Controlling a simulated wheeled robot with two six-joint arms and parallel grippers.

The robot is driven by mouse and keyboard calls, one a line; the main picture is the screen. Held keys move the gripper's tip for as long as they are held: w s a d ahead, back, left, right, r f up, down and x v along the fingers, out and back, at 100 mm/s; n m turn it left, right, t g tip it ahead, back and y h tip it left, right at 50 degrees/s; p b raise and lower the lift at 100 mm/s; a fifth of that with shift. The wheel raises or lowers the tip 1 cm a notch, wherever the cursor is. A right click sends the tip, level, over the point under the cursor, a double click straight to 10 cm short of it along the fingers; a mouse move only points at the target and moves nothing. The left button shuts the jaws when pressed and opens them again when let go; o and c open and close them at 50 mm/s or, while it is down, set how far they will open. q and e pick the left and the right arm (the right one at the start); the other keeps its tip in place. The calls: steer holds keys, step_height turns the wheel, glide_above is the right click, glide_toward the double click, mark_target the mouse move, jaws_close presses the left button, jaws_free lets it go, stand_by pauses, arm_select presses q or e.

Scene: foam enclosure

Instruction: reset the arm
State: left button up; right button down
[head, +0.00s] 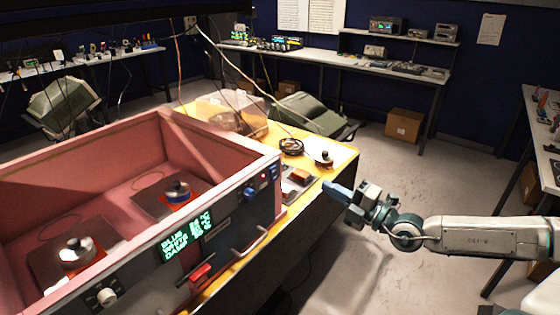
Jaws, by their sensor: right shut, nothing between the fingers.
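My right arm comes in from the right edge of the head view. Its gripper (342,192) is shut and empty, pointing left. It appears near the right edge of the yellow table (318,196); I cannot tell whether it is over the table or beside it. My left gripper is not in view.
A pink-lined foam enclosure (215,147) stands open on the table, with two metal-knobbed pieces (177,190) (76,252) inside. Its front panel has a green display (186,236), a red switch (201,275) and a handle (250,242). Clear floor lies right of the table.

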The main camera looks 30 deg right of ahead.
steer(key=shift+d, duration=0.1)
